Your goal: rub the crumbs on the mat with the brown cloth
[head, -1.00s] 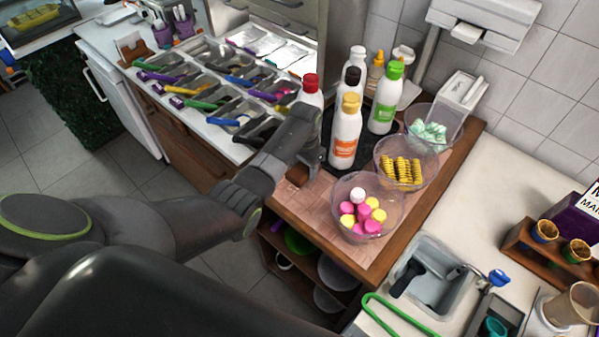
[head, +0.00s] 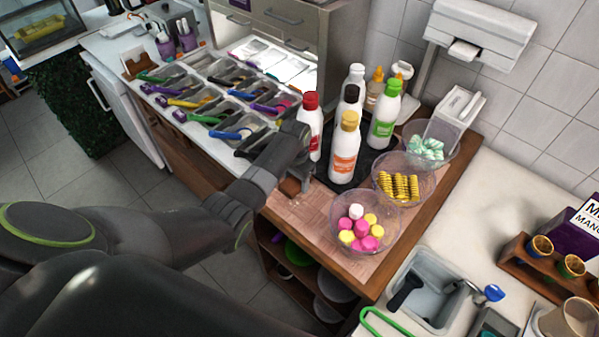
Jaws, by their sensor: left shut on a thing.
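The pinkish-brown mat (head: 312,217) lies on the wooden counter, under the front bowl and my left gripper. My left gripper (head: 293,187) is low over the mat's left edge, left of the bottles. It points down and is shut on a small brown piece, the brown cloth (head: 289,188), of which little shows. The arm hides most of the cloth, and I cannot tell whether it touches the mat. My right gripper is not in view.
A clear bowl of pink, yellow and white sweets (head: 364,222) stands right of the gripper. Several bottles, such as the orange-labelled one (head: 345,150), stand behind it on a black tray. Topping trays (head: 215,105) lie to the left. The mat's front is bare.

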